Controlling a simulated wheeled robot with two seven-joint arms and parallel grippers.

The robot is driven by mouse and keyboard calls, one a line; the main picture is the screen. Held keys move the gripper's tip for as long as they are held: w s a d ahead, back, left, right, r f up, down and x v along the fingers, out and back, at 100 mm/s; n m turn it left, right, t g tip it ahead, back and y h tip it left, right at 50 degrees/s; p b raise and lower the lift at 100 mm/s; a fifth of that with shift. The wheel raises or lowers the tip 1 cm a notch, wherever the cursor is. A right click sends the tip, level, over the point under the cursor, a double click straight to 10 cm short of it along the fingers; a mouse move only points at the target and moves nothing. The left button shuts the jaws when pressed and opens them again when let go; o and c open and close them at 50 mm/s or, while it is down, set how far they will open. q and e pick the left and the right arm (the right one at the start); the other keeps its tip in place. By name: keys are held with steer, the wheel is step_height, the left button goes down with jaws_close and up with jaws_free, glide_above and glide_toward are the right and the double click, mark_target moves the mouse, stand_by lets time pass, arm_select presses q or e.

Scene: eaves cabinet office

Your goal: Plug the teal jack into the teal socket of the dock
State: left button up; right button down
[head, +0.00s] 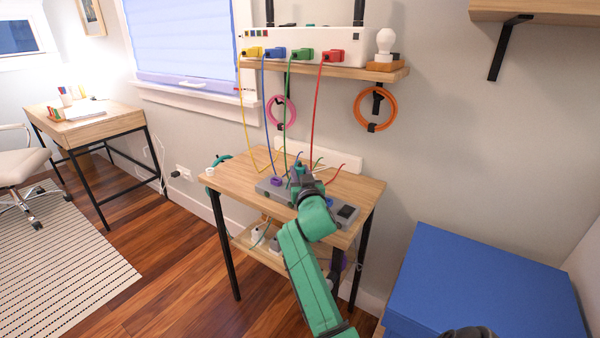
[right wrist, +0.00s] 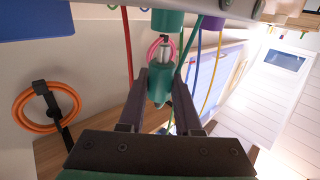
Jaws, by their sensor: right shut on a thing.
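In the right wrist view, my right gripper (right wrist: 166,108) is shut on the teal jack (right wrist: 159,86). The jack's metal pin points up in that picture at the teal socket (right wrist: 167,22), close to its mouth. Bare pin shows between them; I cannot tell whether its tip touches the socket. The grey dock (head: 268,189) lies on the small wooden table in the head view; its edge (right wrist: 236,14) runs along the top of the wrist view. In the head view my right gripper (head: 300,182) is over the dock and hides part of it. My left gripper is not in view.
A purple socket (right wrist: 212,24) is beside the teal one. Yellow, blue, green and red cables hang from a white unit (head: 310,44) on the wall shelf behind the dock. Pink (head: 282,111) and orange (head: 375,109) coils hang on the wall. A blue box (head: 485,285) stands right.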

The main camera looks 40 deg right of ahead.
stand_by(0.4)
steer(key=shift+f, duration=0.1)
stand_by(0.4)
steer(key=shift+f, duration=0.3)
steer(key=shift+f+b, duration=0.4)
steer(key=shift+b, duration=0.15)
steer(key=shift+r, duration=0.1)
steer(key=shift+r+p, duration=0.3)
steer(key=shift+p, duration=0.2)
